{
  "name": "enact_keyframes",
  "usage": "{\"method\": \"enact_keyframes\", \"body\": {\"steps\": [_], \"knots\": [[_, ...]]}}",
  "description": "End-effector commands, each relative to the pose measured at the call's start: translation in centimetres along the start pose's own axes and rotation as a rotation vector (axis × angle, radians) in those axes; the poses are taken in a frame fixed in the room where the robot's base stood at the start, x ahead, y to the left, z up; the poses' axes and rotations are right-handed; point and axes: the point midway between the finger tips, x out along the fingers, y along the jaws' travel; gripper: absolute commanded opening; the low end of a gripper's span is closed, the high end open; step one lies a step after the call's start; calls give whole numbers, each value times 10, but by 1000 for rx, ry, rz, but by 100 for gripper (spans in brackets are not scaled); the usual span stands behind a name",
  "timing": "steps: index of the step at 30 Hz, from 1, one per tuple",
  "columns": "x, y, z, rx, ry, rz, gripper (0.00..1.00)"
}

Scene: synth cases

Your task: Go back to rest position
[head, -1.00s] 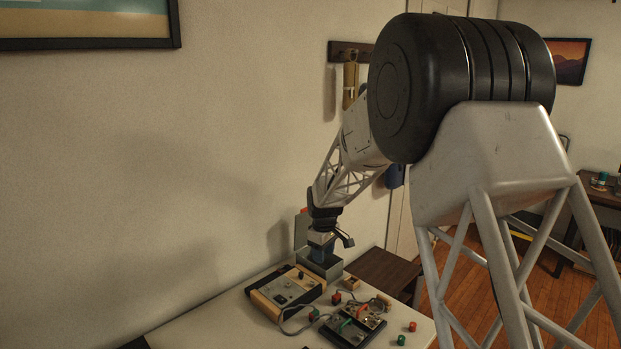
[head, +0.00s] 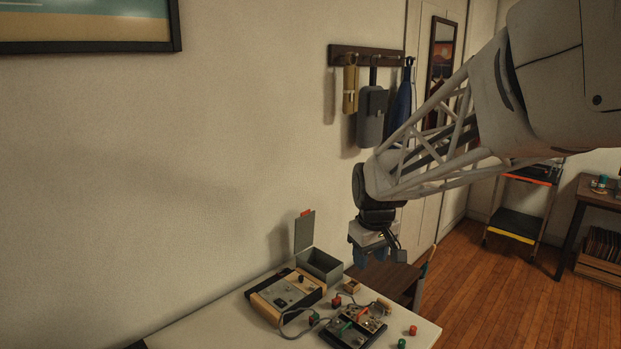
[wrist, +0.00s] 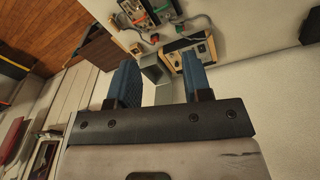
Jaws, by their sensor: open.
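My gripper (head: 374,256) hangs in the air above and to the right of the table's far end in the head view. Its two blue fingers stand apart with nothing between them in the wrist view (wrist: 152,82). Below it and to the left, a grey box (head: 320,265) with its lid (head: 304,232) raised stands on the white table (head: 205,328). The grey box also shows beyond the fingers in the wrist view (wrist: 152,70), partly hidden by them.
A wood-sided control box (head: 287,291) and a dark board (head: 352,328) with wires lie on the table. Several small red and green knobs (head: 413,330) lie near them. Pouches (head: 371,115) hang from a wall rack behind my arm. Open floor (head: 475,290) lies to the right.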

Motion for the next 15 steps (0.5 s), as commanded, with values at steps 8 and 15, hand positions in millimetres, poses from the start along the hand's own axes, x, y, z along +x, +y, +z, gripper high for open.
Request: {"method": "enact_keyframes", "body": {"steps": [8, 15], "knots": [[-30, -16, 72, 124, 27, 14, 45], [-44, -33, 134, 231, 47, 23, 45]]}}
